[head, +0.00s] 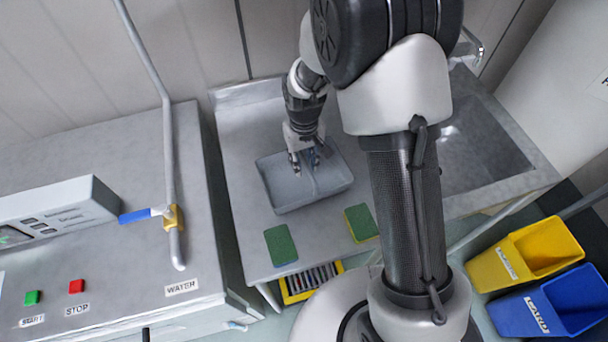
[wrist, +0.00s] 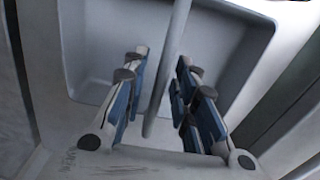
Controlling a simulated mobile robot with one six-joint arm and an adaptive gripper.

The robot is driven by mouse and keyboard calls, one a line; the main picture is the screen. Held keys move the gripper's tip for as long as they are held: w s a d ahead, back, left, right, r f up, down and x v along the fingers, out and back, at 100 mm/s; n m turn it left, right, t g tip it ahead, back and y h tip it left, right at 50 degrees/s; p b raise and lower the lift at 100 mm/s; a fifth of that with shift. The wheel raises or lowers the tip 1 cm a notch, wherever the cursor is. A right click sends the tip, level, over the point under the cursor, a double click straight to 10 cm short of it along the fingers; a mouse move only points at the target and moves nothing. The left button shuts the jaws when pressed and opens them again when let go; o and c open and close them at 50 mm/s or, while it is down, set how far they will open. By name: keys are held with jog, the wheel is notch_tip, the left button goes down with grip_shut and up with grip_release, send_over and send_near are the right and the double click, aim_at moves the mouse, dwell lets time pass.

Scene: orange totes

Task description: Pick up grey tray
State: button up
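The grey tray (head: 282,190) sits on the metal counter, a shallow rectangular box with a thin bar (wrist: 162,90) running across its middle. The tray also fills much of the wrist view (wrist: 92,40). My gripper (head: 307,168) points down over the tray. In the wrist view my gripper (wrist: 161,62) is open, with its blue-padded fingers on either side of the bar. Gaps show between the bar and both fingers, so nothing is held. The fingers hide part of the tray's inside.
Two green sponges (head: 281,245) (head: 361,223) lie on the counter in front of the tray. A sink (head: 478,150) is to the right. Yellow (head: 515,255) and blue (head: 555,305) bins stand lower right. A machine with a water pipe (head: 168,150) stands left.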

grip_shut()
dwell(0.7)
